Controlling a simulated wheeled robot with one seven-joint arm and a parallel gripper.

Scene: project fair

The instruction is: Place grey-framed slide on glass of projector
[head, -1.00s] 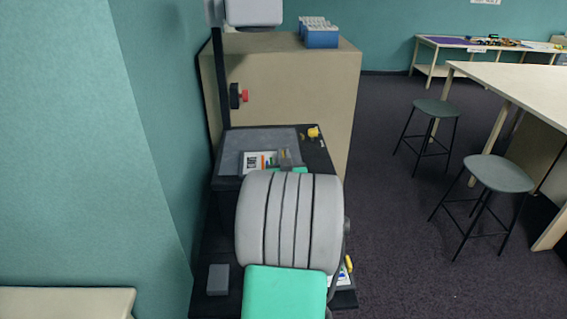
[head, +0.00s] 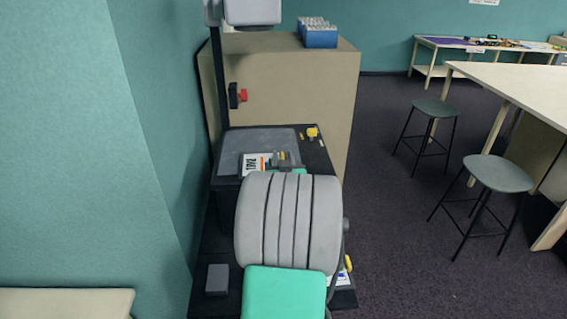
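The projector's glass (head: 254,139) is a grey pane on top of a black body. A small slide (head: 252,165) with a white face, dark lettering and an orange mark is at the glass's near edge. Its frame is too small and too covered to make out fully. My gripper (head: 281,160) is at the slide's right side and appears shut on it. My grey wrist hides most of the fingers and the near part of the projector. I cannot tell whether the slide touches the glass or is just above it.
The projector's post and head (head: 253,10) rise at the back left, with a red knob (head: 242,95). A yellow knob (head: 312,132) is at the glass's right. A beige cabinet (head: 300,75) holding a blue box (head: 321,39) stands behind. Stools (head: 497,174) stand right.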

